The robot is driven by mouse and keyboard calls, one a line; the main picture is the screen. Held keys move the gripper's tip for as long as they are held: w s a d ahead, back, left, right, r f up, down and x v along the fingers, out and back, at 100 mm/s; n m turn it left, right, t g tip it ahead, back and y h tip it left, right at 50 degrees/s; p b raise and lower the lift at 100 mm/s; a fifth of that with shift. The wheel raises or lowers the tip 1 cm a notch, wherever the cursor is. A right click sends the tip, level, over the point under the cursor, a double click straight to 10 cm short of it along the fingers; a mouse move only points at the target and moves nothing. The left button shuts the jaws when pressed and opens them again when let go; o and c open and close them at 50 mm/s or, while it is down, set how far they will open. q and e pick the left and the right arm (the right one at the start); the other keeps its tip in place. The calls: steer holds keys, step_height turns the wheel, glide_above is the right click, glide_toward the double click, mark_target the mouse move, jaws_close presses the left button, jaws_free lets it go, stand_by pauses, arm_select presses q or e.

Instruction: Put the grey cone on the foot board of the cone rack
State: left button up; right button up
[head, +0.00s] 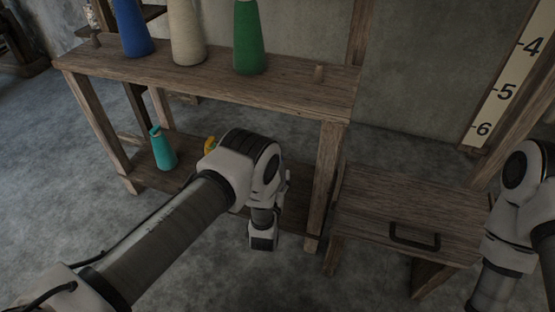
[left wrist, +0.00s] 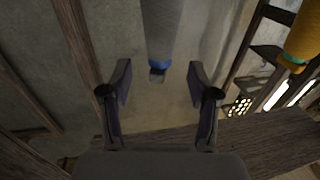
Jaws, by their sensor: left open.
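The grey cone (left wrist: 160,25) shows in the left wrist view at the top centre, with a blue band and a narrow tip pointing down the picture. Its wide end is out of the frame. My left gripper (left wrist: 158,80) is open, with one finger on each side of the cone's tip and a gap to both. In the head view my left arm hides the grey cone. The foot board (head: 150,178) of the cone rack is low at the left, partly behind my arm. My right gripper is outside the frames.
A teal cone (head: 163,149) stands on the foot board, and a yellow cone (head: 209,145) shows behind my arm. Blue (head: 132,28), cream (head: 187,35) and green (head: 249,40) cones stand on the upper shelf (head: 210,83). A wooden bench with a handle (head: 414,237) is at the right.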

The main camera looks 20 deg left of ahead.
arm_select(q)
steer(key=s+a+f+m+g+h+p, duration=0.1)
steer(key=s+a+f+g, duration=0.25)
steer(key=s, duration=0.55)
steer(key=s+a+f+g+p, duration=0.1)
steer(key=s+a+f+g, duration=0.15)
steer(key=s+g, duration=0.4)
steer(key=s+r+g+h, duration=0.2)
steer(key=s+g, duration=0.5)
steer(key=s, duration=1.7)
steer(key=shift+d+g, duration=0.2)
steer(key=shift+g, duration=0.2)
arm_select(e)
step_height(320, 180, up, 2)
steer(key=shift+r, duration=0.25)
